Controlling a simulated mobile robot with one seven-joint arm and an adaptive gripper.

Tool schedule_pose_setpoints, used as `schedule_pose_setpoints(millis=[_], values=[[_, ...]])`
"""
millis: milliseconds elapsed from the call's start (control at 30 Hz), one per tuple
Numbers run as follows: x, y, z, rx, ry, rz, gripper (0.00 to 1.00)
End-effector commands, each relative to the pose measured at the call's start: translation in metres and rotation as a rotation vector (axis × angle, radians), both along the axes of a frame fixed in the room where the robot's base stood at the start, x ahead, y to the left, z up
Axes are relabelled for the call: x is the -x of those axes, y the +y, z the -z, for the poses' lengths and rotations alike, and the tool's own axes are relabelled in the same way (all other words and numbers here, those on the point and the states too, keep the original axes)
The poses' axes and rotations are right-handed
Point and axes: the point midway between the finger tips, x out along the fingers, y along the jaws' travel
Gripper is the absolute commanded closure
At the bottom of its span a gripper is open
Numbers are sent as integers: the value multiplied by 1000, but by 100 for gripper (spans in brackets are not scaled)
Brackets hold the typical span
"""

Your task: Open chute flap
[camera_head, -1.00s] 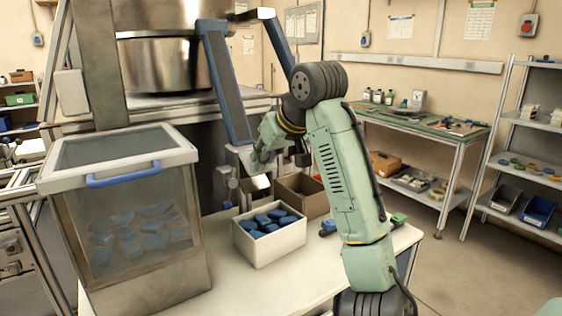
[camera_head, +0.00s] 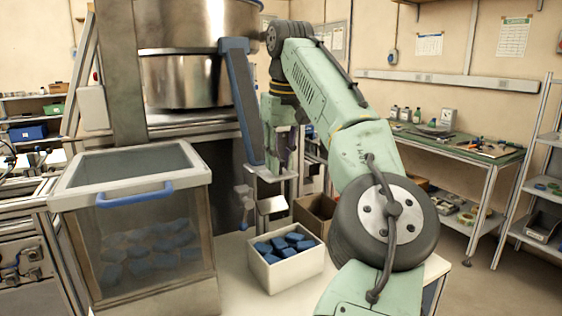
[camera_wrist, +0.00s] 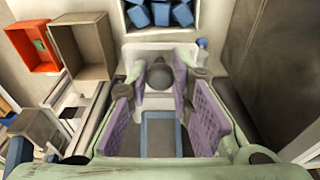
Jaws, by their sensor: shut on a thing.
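The blue-sided chute (camera_head: 241,105) slopes down from the large metal bowl. A pale flap (camera_head: 266,174) is at its lower end; in the wrist view a pale plate (camera_wrist: 133,52) carries a dark round knob (camera_wrist: 160,76). My gripper (camera_head: 285,160) points down at the chute's lower end. In the wrist view its purple-padded fingers (camera_wrist: 160,80) stand either side of the knob and are shut on it. The fingertips and the flap's exact angle are partly hidden in the head view by my arm.
A white bin of blue blocks (camera_head: 289,274) stands on the table below, beside a brown open box (camera_head: 316,211). A clear hopper with a blue handle (camera_head: 134,194) stands at left. The metal bowl (camera_head: 190,75) is behind. An orange box (camera_wrist: 32,47) shows in the wrist view.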

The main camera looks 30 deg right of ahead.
Motion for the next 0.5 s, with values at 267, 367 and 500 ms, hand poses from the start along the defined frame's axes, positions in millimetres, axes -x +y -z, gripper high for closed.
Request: schedule_pose_setpoints(millis=[267,367,500], values=[[-1,0,0,-4,39,-2,100],[0,0,0,-5,44,-3,100],[0,0,0,-7,45,-3,100]])
